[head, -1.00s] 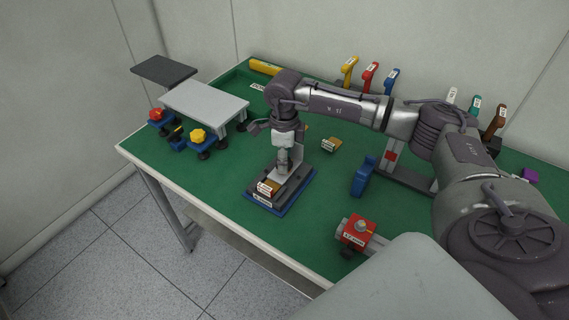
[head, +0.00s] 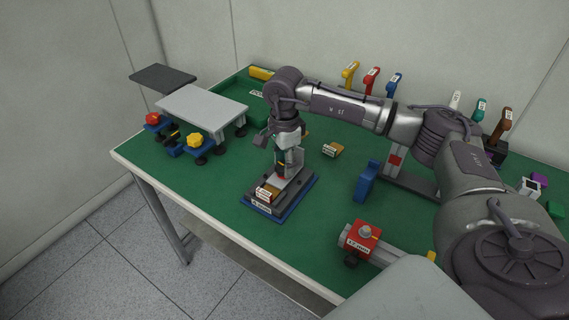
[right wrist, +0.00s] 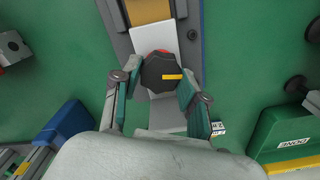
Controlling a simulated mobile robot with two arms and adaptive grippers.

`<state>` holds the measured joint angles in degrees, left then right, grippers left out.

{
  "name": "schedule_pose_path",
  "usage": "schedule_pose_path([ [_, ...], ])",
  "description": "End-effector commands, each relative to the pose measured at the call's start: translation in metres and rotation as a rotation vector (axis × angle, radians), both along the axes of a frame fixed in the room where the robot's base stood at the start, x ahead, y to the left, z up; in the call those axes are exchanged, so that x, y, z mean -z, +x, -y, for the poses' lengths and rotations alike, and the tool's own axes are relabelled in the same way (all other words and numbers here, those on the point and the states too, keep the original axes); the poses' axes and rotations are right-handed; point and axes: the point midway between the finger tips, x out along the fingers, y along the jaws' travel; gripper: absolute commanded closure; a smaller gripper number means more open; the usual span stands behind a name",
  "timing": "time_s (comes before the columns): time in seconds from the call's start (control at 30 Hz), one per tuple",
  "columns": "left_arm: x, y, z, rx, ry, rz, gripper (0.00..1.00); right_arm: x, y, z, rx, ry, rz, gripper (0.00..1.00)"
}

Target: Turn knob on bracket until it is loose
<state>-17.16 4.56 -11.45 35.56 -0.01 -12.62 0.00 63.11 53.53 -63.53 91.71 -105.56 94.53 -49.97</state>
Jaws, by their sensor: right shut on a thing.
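The bracket (head: 296,160) is a pale grey plate standing on a dark base with a blue edge (head: 300,205), near the table's front. It also shows in the right wrist view as a white strip (right wrist: 152,36). The knob (right wrist: 158,72) is black with a yellow mark pointing right, and a bit of red shows at its upper left. My right gripper (head: 281,160) reaches down at the bracket. In the right wrist view its fingers (right wrist: 160,84) are on both sides of the knob, shut on it. Knob threads are hidden. My left gripper is in no view.
A red clamp block (head: 362,236) is at the front right, and a blue upright piece (head: 366,182) stands right of the bracket. A grey raised platform (head: 203,105) with red and yellow knobs is at left. Coloured handles (head: 371,80) stand at the back.

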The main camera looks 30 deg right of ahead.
Motion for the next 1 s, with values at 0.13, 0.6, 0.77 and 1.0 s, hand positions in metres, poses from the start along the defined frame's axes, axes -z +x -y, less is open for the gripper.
schedule_pose_path([
  [0.13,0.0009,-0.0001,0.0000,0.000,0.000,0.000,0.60,0.0011,-0.0006,-0.0007,-0.012,0.001,-0.003,0.92],
  [0.6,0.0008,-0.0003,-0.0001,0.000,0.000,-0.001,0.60,0.0013,-0.0008,-0.0008,-0.012,0.000,-0.003,0.33],
  [0.77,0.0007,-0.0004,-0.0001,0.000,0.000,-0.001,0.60,0.0008,-0.0006,-0.0005,-0.012,0.000,-0.002,0.31],
  [1.0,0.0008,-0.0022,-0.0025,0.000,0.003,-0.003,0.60,-0.0050,0.0002,-0.0004,-0.011,0.001,0.000,0.31],
])
